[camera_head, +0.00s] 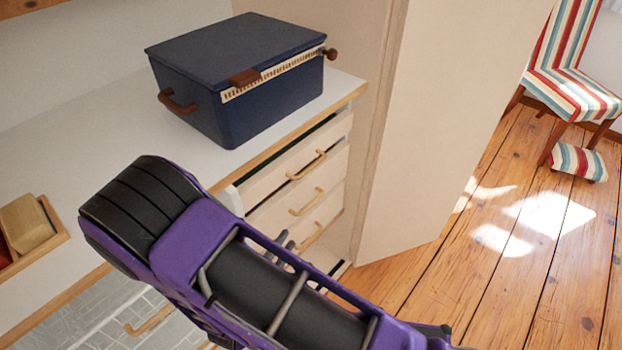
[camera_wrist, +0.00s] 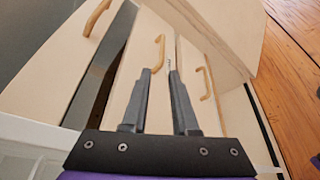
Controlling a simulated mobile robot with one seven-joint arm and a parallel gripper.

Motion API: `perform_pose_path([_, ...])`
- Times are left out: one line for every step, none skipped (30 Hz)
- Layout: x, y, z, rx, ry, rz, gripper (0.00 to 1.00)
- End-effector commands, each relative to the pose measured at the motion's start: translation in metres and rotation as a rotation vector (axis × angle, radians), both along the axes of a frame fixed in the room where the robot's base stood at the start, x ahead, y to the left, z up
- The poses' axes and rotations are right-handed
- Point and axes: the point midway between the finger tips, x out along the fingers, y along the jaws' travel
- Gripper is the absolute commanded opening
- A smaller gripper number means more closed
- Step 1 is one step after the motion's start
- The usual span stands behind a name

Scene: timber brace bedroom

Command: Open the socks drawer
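A stack of pale drawers with curved wooden handles is under the white counter. The upper handle (camera_head: 307,165), middle handle (camera_head: 308,203) and lower handle (camera_head: 312,235) show in the head view. No label shows which drawer holds socks. A dark gap runs above the top drawer front (camera_head: 285,185), which looks slightly out. In the wrist view my gripper (camera_wrist: 160,70) is open, its two grey fingers apart. The middle handle (camera_wrist: 160,50) appears just beyond and partly between the fingertips; contact cannot be told. In the head view my arm hides most of the gripper.
A navy box (camera_head: 240,85) stands on the white counter (camera_head: 75,120) above the drawers. A pale panel (camera_head: 430,130) closes in their right side. A wooden tray (camera_head: 35,240) is at left.

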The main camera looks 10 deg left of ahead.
Motion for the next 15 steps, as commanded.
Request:
perform_pose_path([-0.001,-0.001,-0.003,0.004,0.003,-0.003,0.27])
perform_pose_path([0.0,-0.001,-0.004,0.006,0.004,-0.004,0.27])
perform_pose_path([0.002,-0.002,-0.005,0.007,0.005,-0.005,0.27])
perform_pose_path([0.005,-0.003,-0.006,0.007,0.005,-0.006,0.27])
perform_pose_path([0.008,-0.004,-0.007,0.007,0.005,-0.006,0.27])
perform_pose_path([0.014,-0.005,-0.008,0.006,0.005,-0.006,0.27])
perform_pose_path([0.019,-0.006,-0.01,0.006,0.006,-0.008,0.27])
perform_pose_path([0.024,-0.007,-0.011,0.006,0.005,-0.007,0.27])
perform_pose_path([0.032,-0.008,-0.012,0.007,0.004,-0.007,0.27])
perform_pose_path([0.038,-0.01,-0.014,0.006,0.004,-0.008,0.27])
perform_pose_path([0.045,-0.011,-0.016,0.006,0.005,-0.007,0.27])
perform_pose_path([0.053,-0.013,-0.017,0.004,0.004,-0.008,0.27])
perform_pose_path([0.06,-0.015,-0.019,0.005,0.004,-0.006,0.27])
perform_pose_path([0.066,-0.016,-0.02,0.006,0.005,-0.007,0.27])
perform_pose_path([0.074,-0.017,-0.022,0.006,0.005,-0.007,0.27])
